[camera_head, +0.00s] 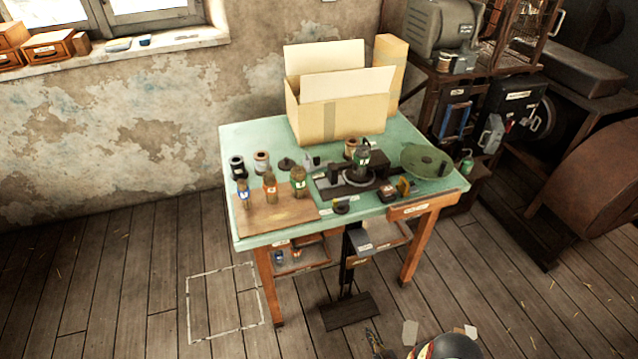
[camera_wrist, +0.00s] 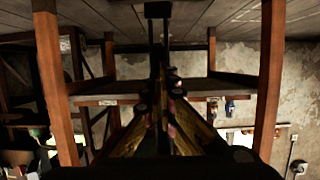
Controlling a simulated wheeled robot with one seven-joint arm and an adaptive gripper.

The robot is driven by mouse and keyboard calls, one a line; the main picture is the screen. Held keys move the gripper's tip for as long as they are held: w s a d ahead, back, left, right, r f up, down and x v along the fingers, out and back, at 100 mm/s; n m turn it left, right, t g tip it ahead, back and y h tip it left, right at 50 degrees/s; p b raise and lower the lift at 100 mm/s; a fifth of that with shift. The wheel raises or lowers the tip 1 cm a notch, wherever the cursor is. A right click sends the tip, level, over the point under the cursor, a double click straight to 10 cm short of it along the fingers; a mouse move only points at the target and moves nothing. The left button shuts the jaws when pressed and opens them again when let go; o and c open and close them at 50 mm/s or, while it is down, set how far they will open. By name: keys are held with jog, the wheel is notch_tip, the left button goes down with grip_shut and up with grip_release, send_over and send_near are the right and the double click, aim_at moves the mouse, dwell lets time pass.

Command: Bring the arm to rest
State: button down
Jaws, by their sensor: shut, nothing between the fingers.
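My gripper (camera_head: 374,338) is low in front of the green-topped table (camera_head: 240,150), near the bottom edge of the head view. It is clear of the tabletop and the things on it. In the wrist view my gripper (camera_wrist: 165,92) points toward the underside of the table, with the picture upside down. Its fingers are together and nothing shows between them. Part of my arm (camera_head: 446,346) shows at the bottom of the head view. The handwheel press (camera_head: 345,186) stands on the table, with a dark bottle on it.
Several bottles stand on a wooden board (camera_head: 275,222) at the table's left. A dark pedal (camera_head: 349,311) is on the floor under the front edge. Floor at left is clear.

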jog(key=s+d+f+m+g+h, duration=0.2)
jog(key=s+d+f+g+h, duration=0.15)
jog(key=s+f+g, duration=0.85)
jog(key=w+d+r+m+g, duration=0.1)
jog(key=d+r, duration=0.2)
jog(key=r, duration=0.4)
jog(key=w+d+r+g+b, duration=0.1)
jog(key=w+d+r, duration=0.15)
jog(key=r, duration=0.45)
jog(key=d+r+m, duration=0.1)
jog(key=d+r, duration=0.2)
jog(key=r, duration=0.5)
notch_tip(320, 180, up, 25)
jog(key=w+g+h+b, duration=0.1)
jog(key=w+g+b, duration=0.1)
jog(key=s+a+r+t+b, duration=0.1)
jog(key=s+a+r, duration=0.4)
jog(key=r, duration=1)
jog(key=s+a+r+t+b, duration=0.2)
jog(key=s+a+r+t, duration=0.2)
jog(key=r, duration=1.1)
jog(key=s+a+r+t+b, duration=0.1)
jog(key=s+a+r+t, duration=0.2)
jog(key=r, duration=1.3)
jog(key=s+a, duration=0.3)
jog(key=s, duration=0.2)
jog(key=shift+s+a+b, duration=0.2)
jog(key=shift+b, duration=0.15)
